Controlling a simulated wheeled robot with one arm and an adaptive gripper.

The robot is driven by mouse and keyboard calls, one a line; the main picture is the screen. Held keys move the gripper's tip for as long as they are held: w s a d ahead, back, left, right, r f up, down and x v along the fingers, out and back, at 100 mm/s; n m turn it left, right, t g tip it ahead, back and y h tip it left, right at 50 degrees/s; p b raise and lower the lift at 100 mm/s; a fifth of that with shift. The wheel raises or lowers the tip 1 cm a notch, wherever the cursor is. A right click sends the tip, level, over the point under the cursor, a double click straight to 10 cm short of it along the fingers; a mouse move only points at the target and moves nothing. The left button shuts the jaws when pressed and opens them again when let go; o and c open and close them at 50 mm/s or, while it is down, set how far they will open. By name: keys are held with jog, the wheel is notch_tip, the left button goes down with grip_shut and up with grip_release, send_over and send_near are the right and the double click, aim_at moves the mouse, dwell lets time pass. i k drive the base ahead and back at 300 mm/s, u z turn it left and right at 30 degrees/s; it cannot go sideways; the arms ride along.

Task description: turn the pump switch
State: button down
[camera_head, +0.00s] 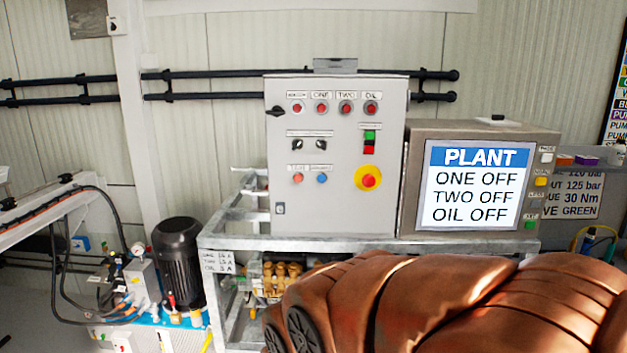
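A grey control cabinet (336,210) stands upright on a metal frame in the middle of the head view. Two small black rotary switches (309,145) sit side by side on its door under a label too small to read. A black handle or switch (274,111) is at the door's upper left edge. I cannot tell which is the pump switch. A row of red lamps or buttons (321,108) runs above, some labelled ONE, TWO and OIL. The screen (473,185) at right reads PLANT, ONE OFF, TWO OFF, OIL OFF. My gripper is not in view.
A red emergency button on yellow (368,179) and a green-and-red button pair (369,141) sit right of the switches. Orange and blue buttons are below them. The metal frame (300,243) juts below the cabinet. A black motor (180,262) and hoses stand at left. The lower right is blocked.

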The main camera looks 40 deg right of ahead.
aim_at(297, 144)
jog(key=z, duration=0.1)
jog(key=k, duration=0.4)
jog(key=u, duration=0.9)
jog(key=i, duration=1)
jog(key=z, duration=0.8)
